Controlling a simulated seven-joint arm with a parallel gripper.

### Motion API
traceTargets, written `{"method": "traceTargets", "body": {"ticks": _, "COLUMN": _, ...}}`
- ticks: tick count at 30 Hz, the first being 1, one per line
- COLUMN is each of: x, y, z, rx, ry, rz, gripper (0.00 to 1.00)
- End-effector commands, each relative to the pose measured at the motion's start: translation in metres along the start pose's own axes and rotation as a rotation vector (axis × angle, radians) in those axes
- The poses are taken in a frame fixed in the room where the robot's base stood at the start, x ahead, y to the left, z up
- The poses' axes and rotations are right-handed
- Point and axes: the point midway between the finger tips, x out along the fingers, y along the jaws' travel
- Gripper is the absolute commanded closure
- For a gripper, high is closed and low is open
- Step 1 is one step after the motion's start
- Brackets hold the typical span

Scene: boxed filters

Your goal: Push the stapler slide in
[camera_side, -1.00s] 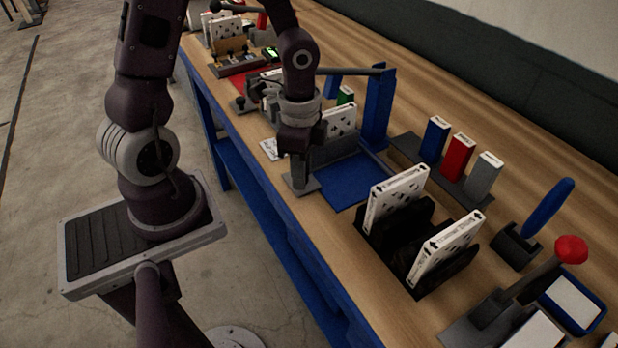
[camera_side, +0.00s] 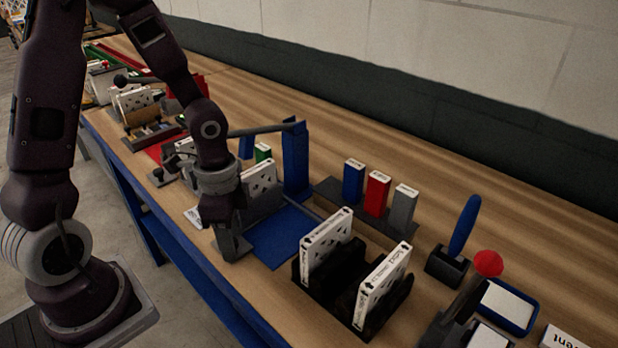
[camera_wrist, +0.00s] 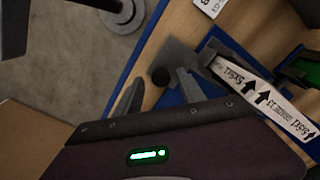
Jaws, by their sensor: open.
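The stapler has blue uprights (camera_side: 295,160) with a dark bar (camera_side: 262,130) across the top, and a blue bed (camera_side: 280,238). A white filter box (camera_side: 260,178) stands in it, also in the wrist view (camera_wrist: 240,78). A grey plate (camera_wrist: 184,58) with a round black knob (camera_wrist: 160,77), seemingly the slide, is at the bench's front edge. My gripper (camera_side: 230,245) is low over this front edge. In the wrist view my gripper (camera_wrist: 160,90) is open, with the knob showing between its fingers. I cannot tell whether they touch it.
A black rack (camera_side: 340,288) with white boxes stands right of the stapler. Blue, red and grey small boxes (camera_side: 378,192) stand behind. A blue-handled tool (camera_side: 464,226) and a red-knobbed lever (camera_side: 487,263) are farther right. More fixtures crowd the left.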

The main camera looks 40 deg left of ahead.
Motion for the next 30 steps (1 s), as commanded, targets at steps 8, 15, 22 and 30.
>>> {"method": "traceTargets", "body": {"ticks": 8, "x": 0.000, "y": 0.046, "z": -0.046, "rx": 0.010, "ry": 0.001, "rz": 0.000, "gripper": 0.53}}
{"method": "traceTargets", "body": {"ticks": 15, "x": -0.023, "y": 0.067, "z": -0.069, "rx": -0.005, "ry": 0.006, "rz": -0.004, "gripper": 0.53}}
{"method": "traceTargets", "body": {"ticks": 22, "x": -0.080, "y": 0.066, "z": -0.065, "rx": -0.023, "ry": 0.009, "rz": -0.022, "gripper": 0.53}}
{"method": "traceTargets", "body": {"ticks": 30, "x": -0.137, "y": 0.059, "z": -0.024, "rx": -0.294, "ry": 0.107, "rz": -0.173, "gripper": 0.53}}
